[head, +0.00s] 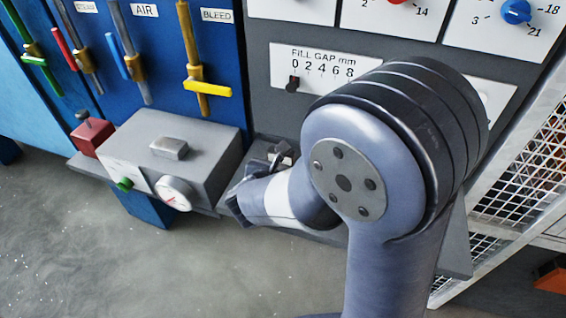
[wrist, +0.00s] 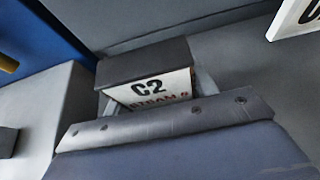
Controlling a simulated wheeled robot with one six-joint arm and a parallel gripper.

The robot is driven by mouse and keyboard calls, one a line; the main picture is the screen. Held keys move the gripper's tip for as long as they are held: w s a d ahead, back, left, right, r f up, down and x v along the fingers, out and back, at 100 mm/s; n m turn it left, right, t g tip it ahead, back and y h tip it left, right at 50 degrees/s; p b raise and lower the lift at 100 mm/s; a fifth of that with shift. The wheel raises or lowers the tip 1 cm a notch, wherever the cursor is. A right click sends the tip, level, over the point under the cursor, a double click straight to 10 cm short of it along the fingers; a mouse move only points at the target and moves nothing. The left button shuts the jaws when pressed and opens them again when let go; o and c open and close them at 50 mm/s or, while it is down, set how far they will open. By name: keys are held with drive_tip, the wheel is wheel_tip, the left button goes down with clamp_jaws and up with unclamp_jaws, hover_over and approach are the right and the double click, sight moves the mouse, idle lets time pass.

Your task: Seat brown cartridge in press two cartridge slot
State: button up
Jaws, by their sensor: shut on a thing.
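My gripper (wrist: 165,125) fills the lower part of the wrist view with its blue-grey body and dark bolted edge. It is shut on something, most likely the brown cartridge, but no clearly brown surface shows. Just beyond the gripper is a block (wrist: 145,62) with a dark grey top and a white face marked C2. I cannot tell whether this block is the cartridge or part of the slot. In the head view my gripper (head: 240,200) is low by the ledge, mostly hidden by my arm. Press two's slot and any contact with it cannot be made out.
A grey box (head: 185,150) with a gauge (head: 174,194) and a green knob (head: 124,184) sits left of the gripper. A red block (head: 92,136) is beyond it. Above are levers and a fill gap scale (head: 325,70). A mesh frame (head: 505,195) stands right. Floor is clear in front.

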drive_tip(key=o, duration=1)
drive_tip(key=shift+r+p, duration=0.1)
drive_tip(key=shift+p, duration=0.2)
drive_tip(key=v, duration=1.2)
drive_tip(key=shift+s, duration=0.1)
drive_tip(key=shift+d, duration=0.1)
drive_tip(key=x, duration=1.2)
